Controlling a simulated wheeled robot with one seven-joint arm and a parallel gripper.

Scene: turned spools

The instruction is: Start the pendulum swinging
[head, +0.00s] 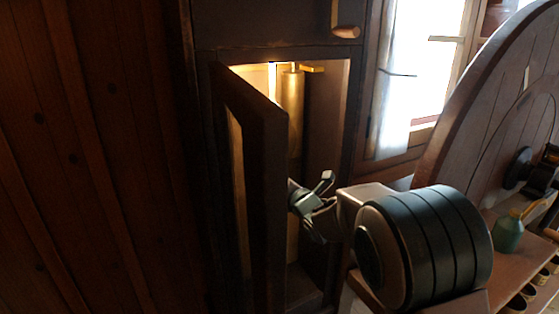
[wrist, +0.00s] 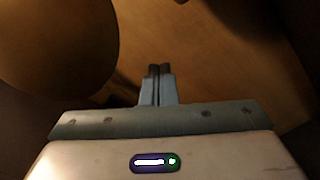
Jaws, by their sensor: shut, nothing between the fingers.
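A tall dark case stands in the middle of the head view with its door (head: 262,170) swung open toward me. Inside the lit case hangs a brass cylinder (head: 290,103) under a small brass bar. In the wrist view a large round brownish disc (wrist: 52,45), which looks like the pendulum bob, fills the upper left. My gripper (wrist: 160,68) is shut and empty, to the right of the disc and apart from it in the picture. In the head view my wrist reaches into the case opening, and the door edge hides my fingertips. The pendulum rod cannot be made out.
The open door stands close on the left of my wrist. A wooden panelled wall (head: 80,160) is at the far left. On the right are a window (head: 420,75), a large wooden wheel (head: 450,130) and a bench with a green bottle (head: 508,233).

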